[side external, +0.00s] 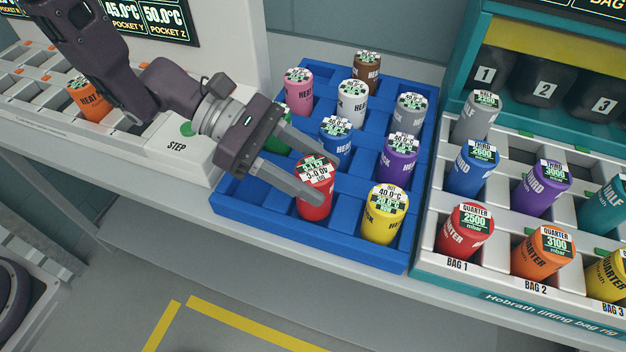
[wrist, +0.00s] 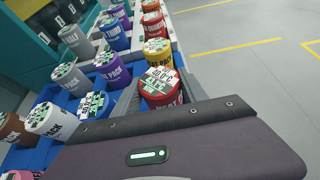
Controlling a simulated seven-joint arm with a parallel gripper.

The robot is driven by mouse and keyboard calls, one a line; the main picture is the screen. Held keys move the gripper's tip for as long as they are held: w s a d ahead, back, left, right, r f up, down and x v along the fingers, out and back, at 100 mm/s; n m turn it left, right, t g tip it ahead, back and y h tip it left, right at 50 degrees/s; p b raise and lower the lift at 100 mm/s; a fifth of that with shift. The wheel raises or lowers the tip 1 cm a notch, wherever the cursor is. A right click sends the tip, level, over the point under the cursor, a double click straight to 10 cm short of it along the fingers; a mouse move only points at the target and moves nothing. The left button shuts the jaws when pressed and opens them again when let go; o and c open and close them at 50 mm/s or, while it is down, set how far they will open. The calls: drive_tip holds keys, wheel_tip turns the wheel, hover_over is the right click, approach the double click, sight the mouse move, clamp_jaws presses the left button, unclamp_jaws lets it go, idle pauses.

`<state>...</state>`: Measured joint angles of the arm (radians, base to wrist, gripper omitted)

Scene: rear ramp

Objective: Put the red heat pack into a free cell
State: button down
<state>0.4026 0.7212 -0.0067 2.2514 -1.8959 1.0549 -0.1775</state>
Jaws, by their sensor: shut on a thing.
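My gripper (side external: 320,178) is shut on the red heat pack (side external: 313,204), with a finger on either side of its upper part. The pack has a checkered label on top and looks roughly upright. It is at the front of the blue crate (side external: 352,252), left of the yellow pack (side external: 379,226). I cannot tell whether its base rests in a cell or hangs just above. In the wrist view the red pack (wrist: 161,98) shows just beyond the gripper body, which hides its lower part. Empty cells show at the crate's front left (side external: 262,188) and among the packs.
The crate also holds brown (side external: 367,75), pink (side external: 299,97), white (side external: 351,108), grey (side external: 407,118), green (side external: 279,130), blue (side external: 337,146) and purple (side external: 397,162) packs. A lifting bag rig (side external: 500,285) with similar cylinders stands right. A white station (side external: 185,150) with an orange pack (side external: 88,100) stands left.

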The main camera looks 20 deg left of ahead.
drive_tip(key=shift+f, duration=0.85)
drive_tip(key=shift+f, duration=0.1)
drive_tip(key=c, duration=0.6)
unclamp_jaws()
